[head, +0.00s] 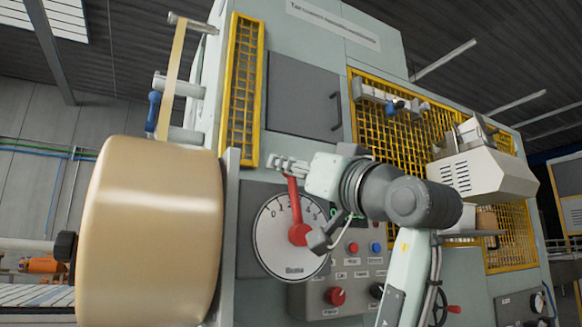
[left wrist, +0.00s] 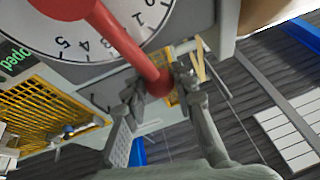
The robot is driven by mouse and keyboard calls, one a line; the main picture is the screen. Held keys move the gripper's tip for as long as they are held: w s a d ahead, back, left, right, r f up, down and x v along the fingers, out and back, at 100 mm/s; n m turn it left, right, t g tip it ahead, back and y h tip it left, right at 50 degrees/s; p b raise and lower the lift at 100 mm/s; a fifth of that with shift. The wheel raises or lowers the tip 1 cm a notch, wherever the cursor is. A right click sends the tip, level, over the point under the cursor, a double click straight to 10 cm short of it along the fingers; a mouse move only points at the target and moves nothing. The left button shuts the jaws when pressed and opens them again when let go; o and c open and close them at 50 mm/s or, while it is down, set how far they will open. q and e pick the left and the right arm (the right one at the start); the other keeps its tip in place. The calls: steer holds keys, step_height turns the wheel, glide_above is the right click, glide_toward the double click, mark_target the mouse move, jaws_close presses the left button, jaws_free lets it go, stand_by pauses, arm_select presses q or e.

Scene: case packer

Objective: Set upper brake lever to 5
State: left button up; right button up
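The red brake lever (head: 294,205) turns on a round white dial (head: 275,240) with numbers, on the front of the machine. It points up and slightly left. In the left wrist view the lever (left wrist: 125,42) covers the dial between 2 and 4; the 5 shows farther along, past the 4. My left gripper (head: 290,165) is at the lever's top end. In the left wrist view its fingertips (left wrist: 159,84) lie on both sides of the red ball knob (left wrist: 158,86) and appear to touch it. My right gripper is in neither view.
A large tan tape roll (head: 150,230) stands just left of the dial. A button panel (head: 350,265) lies below and right of it, partly behind my left arm. Yellow mesh guards (head: 243,90) and a grey door (head: 303,97) are above. A green-lit display (left wrist: 18,60) shows in the left wrist view.

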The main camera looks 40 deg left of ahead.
arm_select(q)
jaws_close()
steer(key=shift+w, duration=0.1)
steer(key=w+m+t, duration=0.1)
steer(key=m, duration=0.1)
steer(key=w+d+m+t, duration=0.1)
steer(key=m, duration=0.1)
steer(key=w+m+t+h, duration=0.1)
steer(key=m, duration=0.1)
steer(key=shift+w+d+m+t+b, duration=0.25)
steer(key=shift+d+m+t+b, duration=0.05)
steer(key=shift+t+b, duration=0.1)
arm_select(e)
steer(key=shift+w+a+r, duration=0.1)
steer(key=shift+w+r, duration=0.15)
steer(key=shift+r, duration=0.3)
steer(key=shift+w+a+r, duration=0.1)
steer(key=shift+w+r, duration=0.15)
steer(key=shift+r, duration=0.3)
